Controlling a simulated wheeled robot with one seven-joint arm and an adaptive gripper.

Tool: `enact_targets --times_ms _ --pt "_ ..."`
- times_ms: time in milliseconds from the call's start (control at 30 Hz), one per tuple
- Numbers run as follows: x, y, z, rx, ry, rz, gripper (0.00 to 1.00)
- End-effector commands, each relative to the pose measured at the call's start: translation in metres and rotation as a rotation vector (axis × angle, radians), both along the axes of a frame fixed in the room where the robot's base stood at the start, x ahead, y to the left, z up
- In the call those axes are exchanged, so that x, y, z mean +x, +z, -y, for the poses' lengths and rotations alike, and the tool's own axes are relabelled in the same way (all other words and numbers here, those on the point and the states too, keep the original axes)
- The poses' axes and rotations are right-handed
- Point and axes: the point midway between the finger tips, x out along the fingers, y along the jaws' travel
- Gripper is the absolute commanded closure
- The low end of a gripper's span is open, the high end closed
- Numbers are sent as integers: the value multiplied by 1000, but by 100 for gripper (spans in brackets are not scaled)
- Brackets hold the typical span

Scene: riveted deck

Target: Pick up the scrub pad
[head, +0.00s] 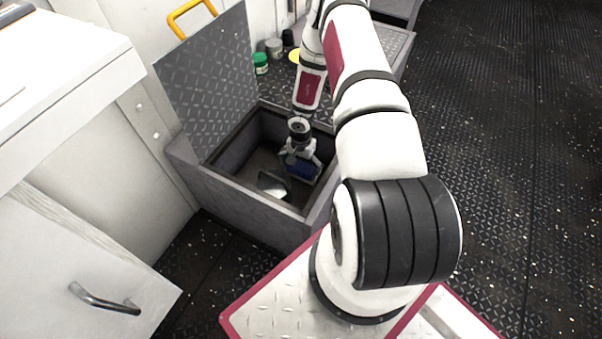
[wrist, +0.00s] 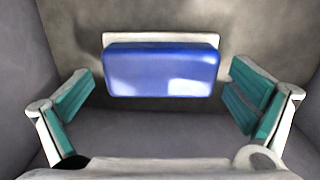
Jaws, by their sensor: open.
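The scrub pad (wrist: 162,72) is a blue block with a white layer along its far edge. In the wrist view it lies on the bottom of a grey bin, in the upper middle. My gripper (wrist: 160,82) is open, with a teal-padded finger to the left and right of the pad and a gap on each side. In the head view my gripper (head: 300,165) reaches down into the open bin (head: 262,209). A patch of blue, likely the scrub pad (head: 301,169), shows there, partly hidden by the gripper.
A pale, shiny item (head: 273,183) is in the bin left of my gripper. The bin's raised lid (head: 208,80) stands at its left. A green-lidded jar (head: 261,63) and other containers stand behind. A white cabinet (head: 70,110) is at left; open floor (head: 510,150) lies right.

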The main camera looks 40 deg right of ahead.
Motion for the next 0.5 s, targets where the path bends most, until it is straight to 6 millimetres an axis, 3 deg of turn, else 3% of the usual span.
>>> enact_targets --times_ms 200,400,500 --pt "1 -1 0 -1 0 1 0" --pt "1 0 0 -1 0 1 41" --pt "1 0 0 0 0 2 41"
